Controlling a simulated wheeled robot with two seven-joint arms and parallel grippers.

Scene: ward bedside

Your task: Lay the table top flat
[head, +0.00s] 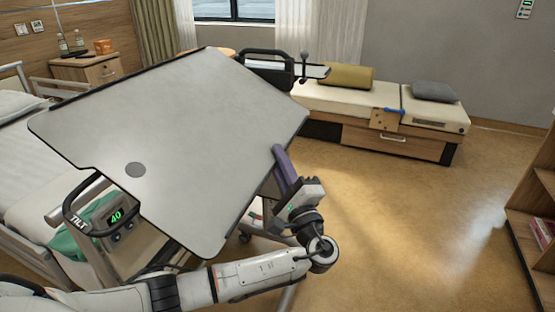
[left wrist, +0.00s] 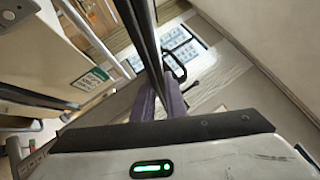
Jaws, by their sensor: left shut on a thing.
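The grey table top (head: 190,130) is tilted and spans the middle of the head view, over the side of the bed. It has a dark rim and a round dark spot near its left corner. A black handle marked TILT (head: 74,215) and a green display reading 40 (head: 116,217) show below its left edge. My left gripper (head: 281,160), with purple fingers, is shut on the right edge of the table top. In the left wrist view the fingers (left wrist: 160,103) close around the dark edge (left wrist: 143,35). My right gripper is out of view.
The bed (head: 25,150) lies on the left. A bedside cabinet (head: 88,70) with bottles stands behind it. A bench (head: 365,105) with cushions is along the back wall. A shelf (head: 532,205) stands at the far right. The floor (head: 415,220) between is clear.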

